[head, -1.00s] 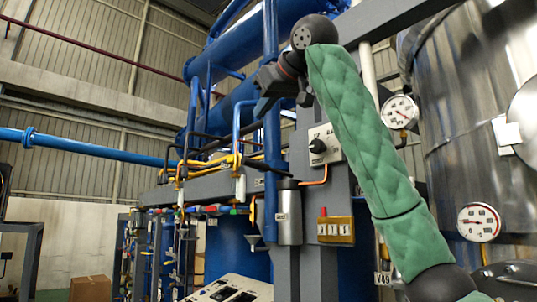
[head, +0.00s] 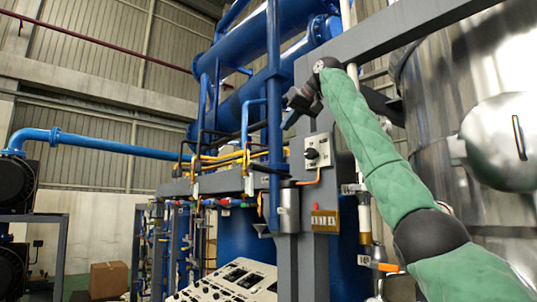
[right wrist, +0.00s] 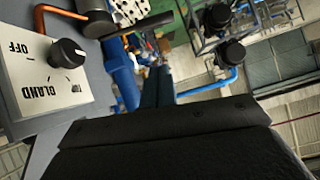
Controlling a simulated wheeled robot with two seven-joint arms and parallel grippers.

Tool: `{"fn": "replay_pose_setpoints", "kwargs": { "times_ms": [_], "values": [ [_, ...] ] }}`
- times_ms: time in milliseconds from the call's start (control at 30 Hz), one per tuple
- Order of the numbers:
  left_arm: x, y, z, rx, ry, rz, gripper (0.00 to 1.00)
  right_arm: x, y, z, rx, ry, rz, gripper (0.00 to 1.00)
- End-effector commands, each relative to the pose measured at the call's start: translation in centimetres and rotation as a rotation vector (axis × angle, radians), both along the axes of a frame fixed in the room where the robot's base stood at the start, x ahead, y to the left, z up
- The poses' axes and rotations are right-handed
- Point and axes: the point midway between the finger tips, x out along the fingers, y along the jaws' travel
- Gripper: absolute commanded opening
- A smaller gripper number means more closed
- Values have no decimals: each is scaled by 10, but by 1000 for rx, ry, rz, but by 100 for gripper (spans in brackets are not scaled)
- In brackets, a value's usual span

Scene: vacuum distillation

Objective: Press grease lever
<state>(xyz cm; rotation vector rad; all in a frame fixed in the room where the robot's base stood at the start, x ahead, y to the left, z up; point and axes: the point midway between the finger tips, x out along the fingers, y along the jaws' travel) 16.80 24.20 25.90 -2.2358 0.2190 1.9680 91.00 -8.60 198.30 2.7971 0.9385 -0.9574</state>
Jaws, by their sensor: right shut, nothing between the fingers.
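A grey metal cylinder (head: 287,208), which looks like the greaser, hangs on the grey post below the GLAND switch panel (head: 318,151). In the right wrist view its top (right wrist: 95,18) carries a black bar (right wrist: 140,25) that looks like the grease lever. The panel (right wrist: 45,75), with its black knob, is also there at the left. My right gripper (head: 288,121) is shut and empty, up and left of the panel and well above the cylinder. It touches neither. The lever cannot be made out clearly in the head view. My left gripper is out of view.
Blue vertical pipes (head: 273,110) stand close to my right gripper. Yellow pipes (head: 222,158) run to the left of the post. A large steel tank (head: 435,105) fills the right.

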Motion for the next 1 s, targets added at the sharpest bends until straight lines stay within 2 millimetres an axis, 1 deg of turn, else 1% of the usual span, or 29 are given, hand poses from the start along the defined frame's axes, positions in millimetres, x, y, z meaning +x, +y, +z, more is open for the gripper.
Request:
{"fn": "replay_pose_setpoints", "kwargs": {
  "times_ms": [33,67,133,467,633,767,1000],
  "values": [
    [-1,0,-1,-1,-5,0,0,7,-2,-4,4,5,1,0],
    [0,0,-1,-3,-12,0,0,9,-2,-4,4,-2,6,0],
    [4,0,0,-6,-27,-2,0,8,0,0,-1,-27,19,0],
    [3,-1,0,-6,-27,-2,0,8,0,0,-8,-36,25,0],
    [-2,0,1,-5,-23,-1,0,11,3,-1,-9,-35,26,0],
    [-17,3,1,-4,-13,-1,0,20,10,-8,-8,-35,26,0],
    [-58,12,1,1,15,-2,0,42,29,-26,-8,-35,26,0]
  ]
}}
